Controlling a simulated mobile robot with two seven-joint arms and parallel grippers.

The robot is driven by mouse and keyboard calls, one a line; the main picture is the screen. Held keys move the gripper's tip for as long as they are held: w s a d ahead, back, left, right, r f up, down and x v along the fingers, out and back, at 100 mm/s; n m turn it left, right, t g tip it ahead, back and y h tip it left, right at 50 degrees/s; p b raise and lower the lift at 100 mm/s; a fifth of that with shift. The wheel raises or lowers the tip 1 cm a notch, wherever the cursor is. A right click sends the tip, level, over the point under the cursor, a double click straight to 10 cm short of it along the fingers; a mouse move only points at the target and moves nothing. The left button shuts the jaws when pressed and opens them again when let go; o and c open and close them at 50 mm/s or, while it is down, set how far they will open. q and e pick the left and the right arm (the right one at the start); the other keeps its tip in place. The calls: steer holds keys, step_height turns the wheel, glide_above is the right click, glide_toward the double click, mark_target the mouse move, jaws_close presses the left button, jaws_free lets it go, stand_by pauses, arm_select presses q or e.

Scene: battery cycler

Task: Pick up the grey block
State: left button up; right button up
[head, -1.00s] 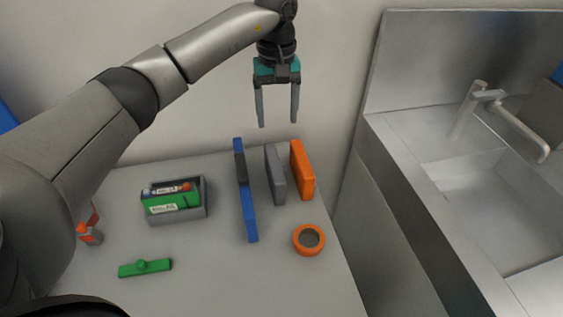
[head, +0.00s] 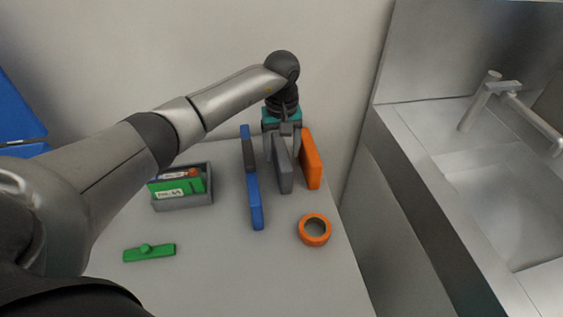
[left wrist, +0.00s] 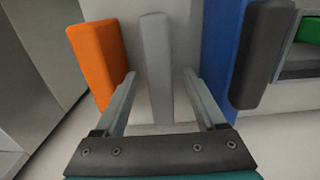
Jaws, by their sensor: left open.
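The grey block (head: 283,167) stands upright on the table between an orange block and a blue block. In the left wrist view the grey block (left wrist: 157,62) runs lengthwise between the two fingers. My left gripper (head: 282,150) has come down at the far end of the grey block. In the left wrist view the left gripper (left wrist: 158,85) is open, with one finger on each side of the block. A gap shows on both sides. My right gripper is not in view.
The orange block (head: 311,159) stands close on the right, the blue block (head: 254,200) with a dark part (head: 248,153) on the left. An orange ring (head: 314,230), a green piece (head: 149,252) and a grey bin (head: 184,203) are on the table. A sink (head: 480,165) is right.

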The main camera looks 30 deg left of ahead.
arm_select(q)
steer(key=shift+f, duration=0.15)
jaws_close()
stand_by(0.5)
